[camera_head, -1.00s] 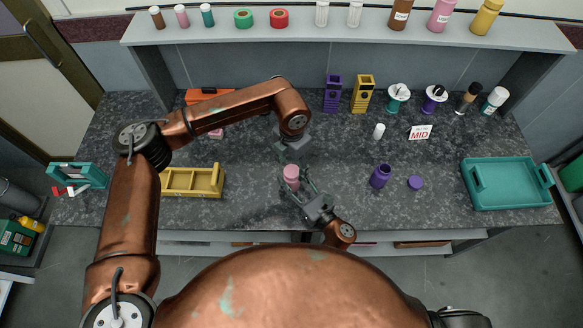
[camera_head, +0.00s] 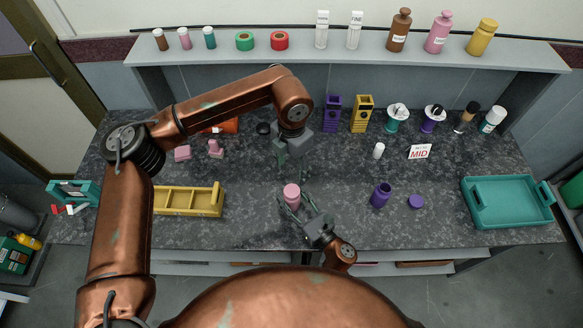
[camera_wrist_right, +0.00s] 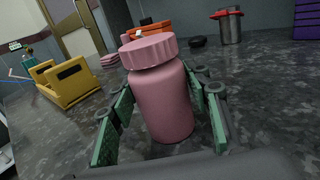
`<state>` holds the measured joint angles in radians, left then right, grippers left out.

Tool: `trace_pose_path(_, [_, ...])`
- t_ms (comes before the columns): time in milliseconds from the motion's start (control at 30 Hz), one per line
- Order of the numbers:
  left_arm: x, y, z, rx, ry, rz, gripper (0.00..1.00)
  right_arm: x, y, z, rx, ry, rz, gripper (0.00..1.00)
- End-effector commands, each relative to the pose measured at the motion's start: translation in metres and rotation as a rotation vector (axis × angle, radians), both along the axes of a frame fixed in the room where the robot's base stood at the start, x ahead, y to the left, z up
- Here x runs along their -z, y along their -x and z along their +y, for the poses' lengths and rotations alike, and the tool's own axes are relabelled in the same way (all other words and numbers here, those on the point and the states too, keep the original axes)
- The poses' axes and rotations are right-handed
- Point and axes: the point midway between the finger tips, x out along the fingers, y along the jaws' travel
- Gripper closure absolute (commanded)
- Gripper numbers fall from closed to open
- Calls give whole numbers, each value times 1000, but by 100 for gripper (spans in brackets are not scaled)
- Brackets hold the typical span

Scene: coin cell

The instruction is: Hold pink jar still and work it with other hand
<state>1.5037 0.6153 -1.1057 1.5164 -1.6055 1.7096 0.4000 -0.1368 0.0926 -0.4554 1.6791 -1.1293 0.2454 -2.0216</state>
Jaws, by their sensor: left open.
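The pink jar (camera_head: 292,197) stands upright on the dark counter, its ribbed pink cap (camera_wrist_right: 149,51) on. My right gripper (camera_head: 296,205) is around the jar's body, one green finger on each side. In the right wrist view the jar body (camera_wrist_right: 163,105) fills the space between the fingers, and I cannot tell whether both pads press on it. My left gripper (camera_head: 292,163) is open and empty, pointing down above and behind the jar, apart from its cap.
A purple jar (camera_head: 381,195) stands open right of the pink jar, its purple lid (camera_head: 416,202) beside it. A yellow divided tray (camera_head: 190,200) lies left. A teal tray (camera_head: 507,202) is far right. A white bottle (camera_head: 379,150) and a MID sign (camera_head: 419,152) stand behind.

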Motion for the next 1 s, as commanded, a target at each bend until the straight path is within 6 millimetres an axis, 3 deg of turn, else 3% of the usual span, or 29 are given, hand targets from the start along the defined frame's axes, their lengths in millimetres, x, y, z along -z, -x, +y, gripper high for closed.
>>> trace_pose_path(200, [0,0,0,0,0,0,42,0,0,0,0,0,0,40])
trace_pose_path(567, [0,0,0,0,0,0,42,0,5,-4,1,1,1,40])
trace_pose_path(1000, [0,0,0,0,0,0,42,1,72,-54,1,0,3,40])
